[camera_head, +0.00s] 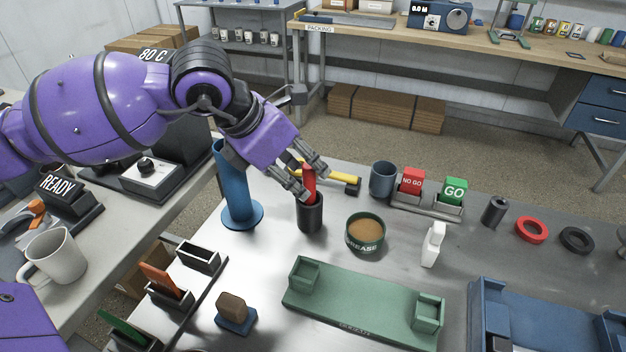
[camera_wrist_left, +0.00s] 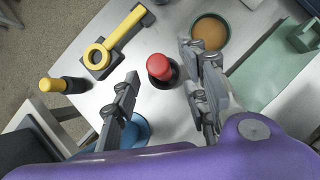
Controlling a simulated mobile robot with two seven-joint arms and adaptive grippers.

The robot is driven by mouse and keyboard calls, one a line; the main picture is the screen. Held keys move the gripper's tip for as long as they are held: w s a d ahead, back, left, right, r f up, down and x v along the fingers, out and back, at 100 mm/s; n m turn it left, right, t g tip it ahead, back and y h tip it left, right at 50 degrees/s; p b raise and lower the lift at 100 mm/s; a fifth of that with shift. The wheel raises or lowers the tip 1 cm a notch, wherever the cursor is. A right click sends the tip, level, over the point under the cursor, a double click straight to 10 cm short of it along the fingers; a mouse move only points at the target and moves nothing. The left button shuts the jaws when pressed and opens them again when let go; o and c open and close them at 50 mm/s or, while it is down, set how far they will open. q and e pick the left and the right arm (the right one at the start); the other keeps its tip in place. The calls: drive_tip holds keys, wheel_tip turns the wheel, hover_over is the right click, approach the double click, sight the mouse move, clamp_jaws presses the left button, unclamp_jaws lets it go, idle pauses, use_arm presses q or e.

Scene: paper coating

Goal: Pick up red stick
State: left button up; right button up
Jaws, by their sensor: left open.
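The red stick (camera_head: 309,182) stands upright in a small dark cup (camera_head: 311,216) on the metal table. In the left wrist view the red stick (camera_wrist_left: 158,67) shows its round top, with the dark cup's rim around it. My left gripper (camera_head: 311,182) is open, with its fingers on either side of the stick's upper part in the head view. In the left wrist view my left gripper (camera_wrist_left: 160,68) has the stick's top between its fingertips, with gaps visible on both sides. My right gripper is in neither view.
A blue cylinder on a round base (camera_head: 238,190) stands left of the cup. A yellow-handled tool (camera_head: 336,177) lies behind it. A grease tub (camera_head: 366,233) stands to the right, and a green tray (camera_head: 360,302) lies in front. A grey-blue mug (camera_head: 383,179) stands farther back.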

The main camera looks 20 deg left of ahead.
sight(309, 180)
use_arm(q)
drive_tip(key=x, duration=0.4)
drive_tip(key=shift+f, duration=0.15)
drive_tip(key=shift+c, duration=0.5)
clamp_jaws()
